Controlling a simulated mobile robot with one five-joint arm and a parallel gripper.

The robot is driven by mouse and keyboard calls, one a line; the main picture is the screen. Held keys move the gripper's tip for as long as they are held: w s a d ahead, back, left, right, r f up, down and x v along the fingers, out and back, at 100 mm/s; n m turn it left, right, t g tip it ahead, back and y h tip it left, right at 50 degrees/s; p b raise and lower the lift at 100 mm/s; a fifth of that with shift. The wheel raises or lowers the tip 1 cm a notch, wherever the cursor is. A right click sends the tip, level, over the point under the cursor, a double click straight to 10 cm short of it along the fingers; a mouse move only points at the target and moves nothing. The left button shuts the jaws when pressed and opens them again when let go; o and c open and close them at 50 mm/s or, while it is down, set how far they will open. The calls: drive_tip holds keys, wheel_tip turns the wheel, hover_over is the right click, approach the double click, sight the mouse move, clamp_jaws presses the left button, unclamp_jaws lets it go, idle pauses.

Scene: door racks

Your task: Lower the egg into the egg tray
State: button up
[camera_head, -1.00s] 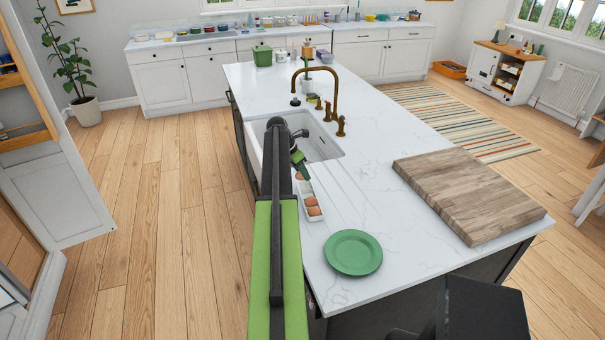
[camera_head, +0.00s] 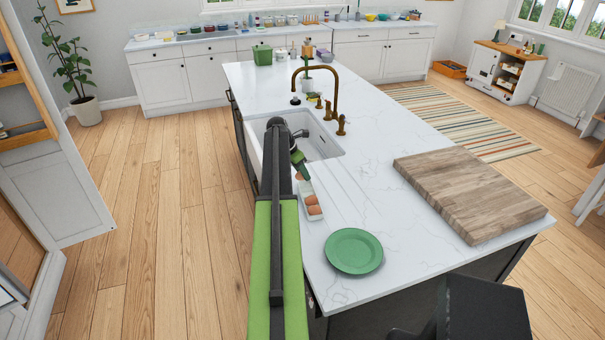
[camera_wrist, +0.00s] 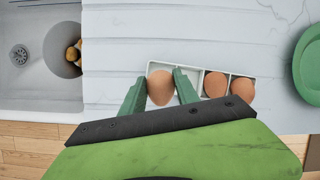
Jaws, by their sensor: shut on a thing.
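The white egg tray (camera_wrist: 202,68) lies on the counter with its compartments in a row. Two brown eggs (camera_wrist: 215,84) (camera_wrist: 242,90) sit in its right part in the wrist view. My gripper (camera_wrist: 159,85) has its green fingers shut on another brown egg (camera_wrist: 160,90), at the tray's left end. I cannot tell whether this egg touches the tray floor. In the head view, the tray (camera_head: 318,217) lies on the counter's left side, with my gripper (camera_head: 299,168) at its far end, partly hidden by my arm.
A sink (camera_head: 320,143) with a brass faucet (camera_head: 330,85) lies beyond the tray. A green plate (camera_head: 353,251) is at the near side, and a wooden board (camera_head: 468,195) lies to the right. Counter between tray and board is clear.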

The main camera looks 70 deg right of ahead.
drive_tip(key=shift+f+b, duration=1.35)
drive_tip(key=shift+f, duration=0.05)
idle(0.4)
drive_tip(key=o, duration=0.9)
drive_tip(key=shift+c, duration=0.2)
drive_tip(key=shift+r, duration=0.15)
drive_tip(key=p+v, duration=1.6)
drive_tip(key=v, duration=0.1)
drive_tip(key=shift+a, duration=0.1)
